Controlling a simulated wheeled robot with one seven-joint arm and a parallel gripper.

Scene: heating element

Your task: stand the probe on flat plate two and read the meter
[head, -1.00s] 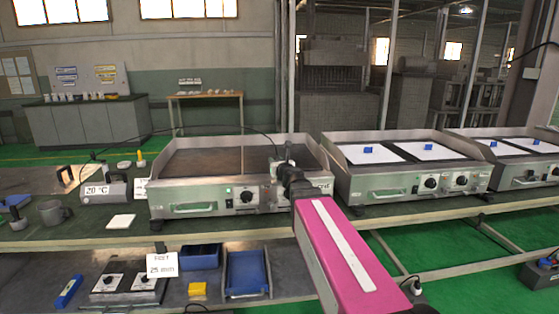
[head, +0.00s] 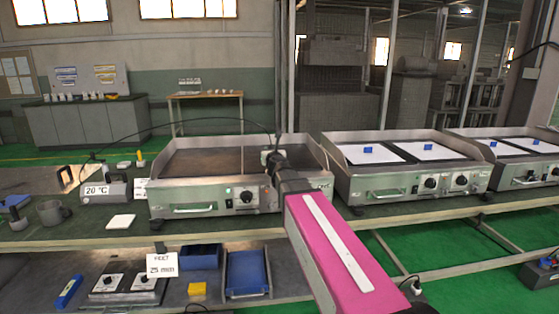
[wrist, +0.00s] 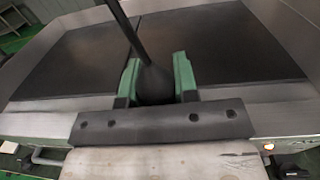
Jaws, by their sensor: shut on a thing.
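My gripper (wrist: 158,80) has green fingers closed on the dark probe (wrist: 153,85). A black cable rises from the probe's top in the wrist view and, in the head view, arcs left to the meter. The probe's lower end is hidden, so I cannot tell whether it touches a plate. In the head view my gripper (head: 272,160) is over the right part of the nearest griddle (head: 210,190). The griddle has a left dark plate (wrist: 75,65) and a right dark plate (wrist: 220,50); I see no readable plate number. The meter (head: 97,190) on the bench shows 20 °C.
Another griddle (head: 405,185) with white sheets and blue blocks stands to the right. A raised steel wall rings the near griddle's back and sides. A mug (head: 52,212) and a white tile (head: 120,222) lie left. A lower shelf holds blue trays (head: 247,270).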

